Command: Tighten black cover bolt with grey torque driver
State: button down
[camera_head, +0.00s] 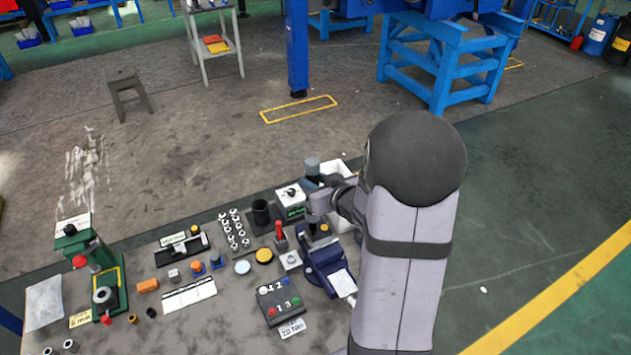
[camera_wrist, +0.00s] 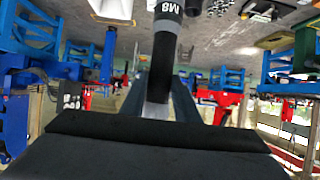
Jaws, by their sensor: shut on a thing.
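My gripper (camera_head: 322,200) is over the back right of the bench, reaching in from the right. In the wrist view my gripper (camera_wrist: 180,108) is shut on a grey driver (camera_wrist: 161,62) with a black band marked "M8". In the head view a grey cylinder top, likely this driver (camera_head: 312,164), sticks up beside the gripper. A blue vise (camera_head: 322,262) stands just below my gripper in the picture. A dark part with a yellow-orange spot (camera_head: 320,231) shows at the vise, partly covered by the arm. I cannot make out the black cover's bolt or whether the driver touches it.
A control box with coloured buttons (camera_head: 280,300) is left of the vise. A red-handled lever (camera_head: 279,232), a black cup (camera_head: 261,212) and a white box with a display (camera_head: 290,196) stand close to the gripper. A green press (camera_head: 95,265) is far left.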

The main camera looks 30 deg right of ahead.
jog(key=shift+a+r+m+h+b, duration=0.1)
jog(key=shift+r+m+h+b, duration=0.1)
jog(key=shift+m+h+b, duration=0.75)
dwell(0.6)
jog(key=shift+f+n+b, duration=0.25)
jog(key=shift+f+b, duration=0.8)
jog(key=shift+f, duration=0.1)
dwell(4.3)
jog(key=shift+r, duration=0.15)
